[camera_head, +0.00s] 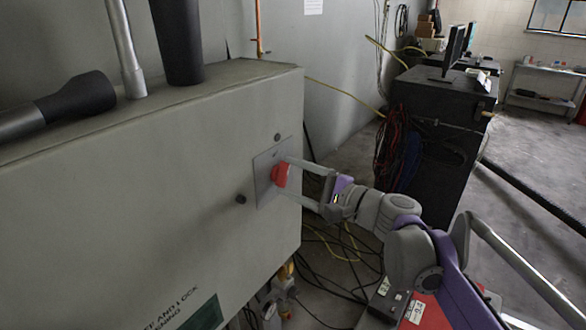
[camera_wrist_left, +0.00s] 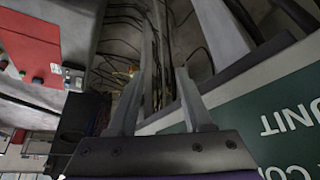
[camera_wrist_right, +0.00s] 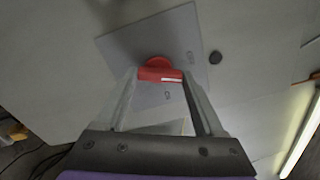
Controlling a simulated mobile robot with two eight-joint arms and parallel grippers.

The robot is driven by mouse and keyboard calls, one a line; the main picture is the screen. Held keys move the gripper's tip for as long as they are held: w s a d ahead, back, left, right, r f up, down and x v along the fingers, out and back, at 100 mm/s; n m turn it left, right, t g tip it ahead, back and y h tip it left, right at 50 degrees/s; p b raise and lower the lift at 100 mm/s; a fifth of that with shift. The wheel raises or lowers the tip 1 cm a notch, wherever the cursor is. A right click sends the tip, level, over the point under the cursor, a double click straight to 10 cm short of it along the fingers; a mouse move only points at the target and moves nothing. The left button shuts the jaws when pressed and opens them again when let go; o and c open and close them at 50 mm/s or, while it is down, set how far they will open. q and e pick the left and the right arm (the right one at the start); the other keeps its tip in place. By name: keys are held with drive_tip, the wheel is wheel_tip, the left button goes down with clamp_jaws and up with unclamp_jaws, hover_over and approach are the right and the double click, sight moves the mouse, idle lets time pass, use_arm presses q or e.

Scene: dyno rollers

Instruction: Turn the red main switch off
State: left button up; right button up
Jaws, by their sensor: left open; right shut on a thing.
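The red main switch (camera_head: 281,174) sits on a grey square plate (camera_head: 262,190) on the front of a large grey cabinet (camera_head: 120,215). My right gripper (camera_head: 279,178) reaches it from the right, one finger on either side, and is shut on it. The right wrist view shows the red switch (camera_wrist_right: 160,69) between the fingertips, with a white mark on its bar. My left gripper (camera_wrist_left: 165,72) is open with nothing between its fingers; it shows only in the left wrist view, beside a green sign (camera_wrist_left: 285,125).
Dark round knobs (camera_head: 241,199) stand out near the plate. Loose cables (camera_head: 335,245) lie on the floor right of the cabinet. A dark equipment cabinet (camera_head: 440,115) with a monitor stands behind. The floor at the far right is mostly open.

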drive_tip(key=n+p, duration=0.2)
drive_tip(key=n, duration=0.1)
drive_tip(key=shift+r+n, duration=0.2)
drive_tip(key=shift+n, duration=0.1)
use_arm(q)
drive_tip(key=shift+t, duration=0.3)
drive_tip(key=shift+w+r+p, duration=0.15)
drive_tip(key=shift+w+r, duration=0.2)
drive_tip(key=shift+r, duration=0.45)
drive_tip(key=shift+w+r+p, duration=0.15)
drive_tip(key=shift+w+r, duration=0.2)
drive_tip(key=shift+r, duration=0.45)
drive_tip(key=shift+w+r+p, duration=0.15)
drive_tip(key=shift+w+r, duration=0.2)
drive_tip(key=shift+r, duration=0.45)
use_arm(e)
drive_tip(key=shift+f+n, duration=0.15)
drive_tip(key=shift+n, duration=0.45)
drive_tip(key=o, duration=1.4)
drive_tip(key=shift+c, duration=0.2)
drive_tip(key=shift+s, duration=0.1)
use_arm(q)
drive_tip(key=shift+s+f+b, duration=0.4)
drive_tip(key=shift+f+b, duration=0.1)
drive_tip(key=shift+f, duration=0.2)
use_arm(e)
drive_tip(key=v, duration=1)
drive_tip(key=shift+s+d, duration=0.2)
drive_tip(key=shift+d, duration=0.1)
